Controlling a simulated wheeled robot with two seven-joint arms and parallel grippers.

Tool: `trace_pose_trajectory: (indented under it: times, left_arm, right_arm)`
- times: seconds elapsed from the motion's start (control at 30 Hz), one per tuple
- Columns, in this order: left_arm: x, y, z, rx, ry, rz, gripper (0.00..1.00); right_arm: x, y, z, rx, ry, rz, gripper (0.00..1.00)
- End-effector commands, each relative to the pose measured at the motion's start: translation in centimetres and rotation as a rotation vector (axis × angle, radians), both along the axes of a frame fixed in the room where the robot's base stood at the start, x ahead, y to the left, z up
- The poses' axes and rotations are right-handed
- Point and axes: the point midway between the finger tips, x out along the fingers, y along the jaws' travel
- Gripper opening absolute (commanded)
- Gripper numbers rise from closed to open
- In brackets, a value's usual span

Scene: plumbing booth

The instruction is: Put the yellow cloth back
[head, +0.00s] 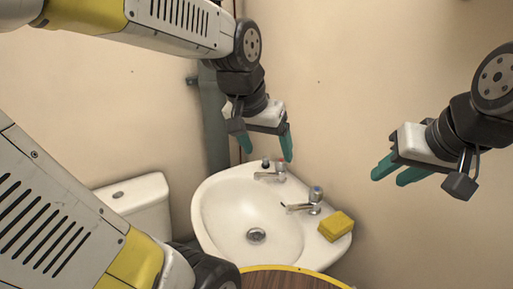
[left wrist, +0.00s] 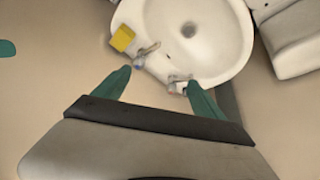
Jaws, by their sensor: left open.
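The yellow cloth (head: 336,226) lies as a folded block on the right rim of the white sink (head: 215,217), beside the right tap. It also shows in the left wrist view (left wrist: 123,39), on the sink's rim. My left gripper (head: 267,154) is open and empty above the back of the sink, apart from the cloth. Its teal fingers (left wrist: 158,80) are spread in the left wrist view. My right gripper (head: 385,177) is up at the right, its two teal fingers apart and nothing between them.
Two taps, the right one (head: 313,200) next to the cloth and the left one (head: 277,173) at the back, rise from the sink. A white toilet cistern (head: 140,203) stands left. A round wooden top (head: 290,279) with a yellow edge is at the front. A grey pipe (head: 214,125) runs up the corner.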

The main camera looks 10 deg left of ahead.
Motion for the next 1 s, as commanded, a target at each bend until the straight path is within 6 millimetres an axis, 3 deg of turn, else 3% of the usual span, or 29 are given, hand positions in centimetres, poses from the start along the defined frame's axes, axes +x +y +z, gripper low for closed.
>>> trace_pose_trajectory:
  times: [0.1,0.3,1.0]
  left_arm:
    - [-2.6,1.9,0.9,-0.048,-0.058,0.075,0.8]
    - [-5.1,3.2,1.3,-0.1,-0.112,0.142,0.8]
    - [-5.6,3.4,1.3,-0.11,-0.123,0.154,0.8]
  right_arm:
    - [0.0,0.0,0.0,0.0,0.0,0.0,0.36]
    - [0.0,0.0,0.0,0.0,0.0,0.0,0.36]
    - [0.0,0.0,0.0,0.0,0.0,0.0,0.36]
